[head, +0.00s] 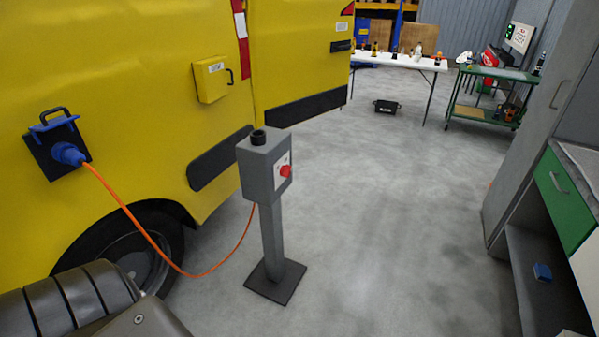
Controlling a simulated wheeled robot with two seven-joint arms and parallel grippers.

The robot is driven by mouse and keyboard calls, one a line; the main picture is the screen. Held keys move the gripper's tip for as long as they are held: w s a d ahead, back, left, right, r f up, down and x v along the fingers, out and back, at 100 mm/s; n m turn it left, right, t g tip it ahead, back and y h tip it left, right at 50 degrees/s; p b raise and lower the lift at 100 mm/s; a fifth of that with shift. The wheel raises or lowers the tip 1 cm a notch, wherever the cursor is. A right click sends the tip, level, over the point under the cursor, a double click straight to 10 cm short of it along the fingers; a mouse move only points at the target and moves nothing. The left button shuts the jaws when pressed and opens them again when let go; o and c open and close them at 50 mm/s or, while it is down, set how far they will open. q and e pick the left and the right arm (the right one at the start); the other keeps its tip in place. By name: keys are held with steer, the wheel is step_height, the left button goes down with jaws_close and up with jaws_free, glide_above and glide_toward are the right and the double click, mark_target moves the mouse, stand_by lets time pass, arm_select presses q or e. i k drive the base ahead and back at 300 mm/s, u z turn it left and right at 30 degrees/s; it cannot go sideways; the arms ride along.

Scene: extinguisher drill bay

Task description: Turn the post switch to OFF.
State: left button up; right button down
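The post switch is a grey box (264,168) on a grey post with a dark square foot plate. A red knob (286,171) sits on a pale label plate on the box's right-hand face. The label's writing is too small to read, so I cannot tell the knob's setting. A dark round cap stands on top of the box. An orange cable (205,274) runs from the post to a blue plug (68,154) in the yellow vehicle's side socket. Neither of my grippers is in view; only a dark part of my own body shows at bottom left.
The yellow vehicle (130,60) stands close behind and left of the post. The orange cable hangs low between them. Grey cabinets (535,110) line the right. A white table (400,62) and green cart (490,92) stand far back. Floor right of the post is clear.

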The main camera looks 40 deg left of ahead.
mark_target(286, 171)
steer(key=i, duration=3.7)
steer(key=u, duration=4.1)
steer(key=k, duration=0.2)
steer(key=z, duration=1.35)
